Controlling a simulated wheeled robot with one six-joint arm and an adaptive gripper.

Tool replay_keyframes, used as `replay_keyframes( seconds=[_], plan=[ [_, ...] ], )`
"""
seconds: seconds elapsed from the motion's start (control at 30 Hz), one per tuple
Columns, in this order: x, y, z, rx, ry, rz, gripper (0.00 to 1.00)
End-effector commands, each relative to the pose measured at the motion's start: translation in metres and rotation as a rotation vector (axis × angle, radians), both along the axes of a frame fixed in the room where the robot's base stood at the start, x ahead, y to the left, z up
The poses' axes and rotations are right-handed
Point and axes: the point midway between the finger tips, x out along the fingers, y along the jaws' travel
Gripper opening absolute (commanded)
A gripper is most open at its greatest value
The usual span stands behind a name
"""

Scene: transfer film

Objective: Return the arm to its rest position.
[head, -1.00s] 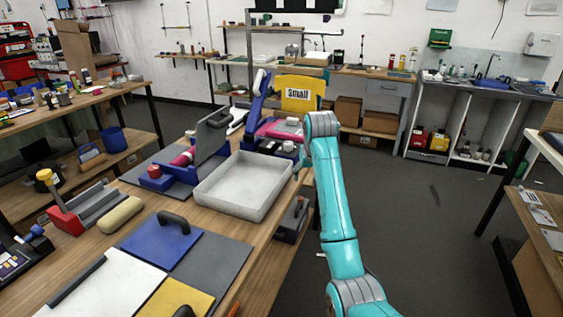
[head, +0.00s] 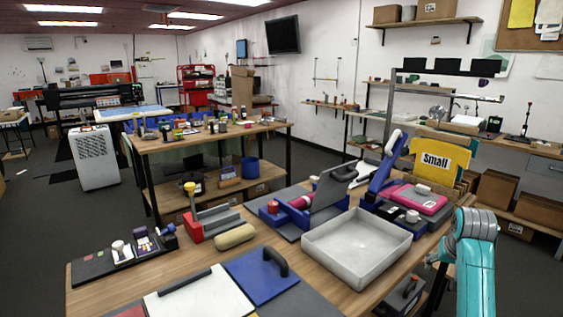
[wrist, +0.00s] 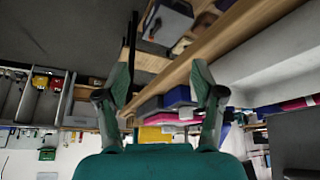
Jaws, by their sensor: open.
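My gripper (wrist: 160,95) shows in the wrist view with its two fingers spread wide and nothing between them. The wrist picture looks upside down, with the workbench edge (wrist: 215,55) crossing beyond the fingers. In the head view my teal arm stands at the lower right, to the right of the bench. A small part of the gripper (head: 432,259) may show left of the arm's grey joint, beside the white tray; its fingers are not clear there. The gripper appears empty and apart from the bench things.
The near bench carries a white tray (head: 357,252), a blue press (head: 387,165), a pink-topped press (head: 418,198), a blue plate (head: 262,273) and a yellow roll (head: 235,237). A grey toolbox (head: 401,295) sits below the bench edge. Open floor (head: 520,270) lies right of my arm.

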Motion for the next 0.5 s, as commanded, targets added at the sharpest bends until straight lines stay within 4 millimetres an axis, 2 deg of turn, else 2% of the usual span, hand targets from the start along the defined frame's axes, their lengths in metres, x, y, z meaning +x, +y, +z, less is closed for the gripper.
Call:
replay_keyframes(
  seconds=[0.27, 0.37, 0.5],
  plan=[
    [-0.01, 0.02, -0.054, -0.014, -0.035, 0.025, 0.68],
    [-0.017, 0.03, -0.081, -0.023, -0.058, 0.037, 0.68],
    [-0.036, 0.051, -0.13, -0.037, -0.099, 0.062, 0.68]
  ],
)
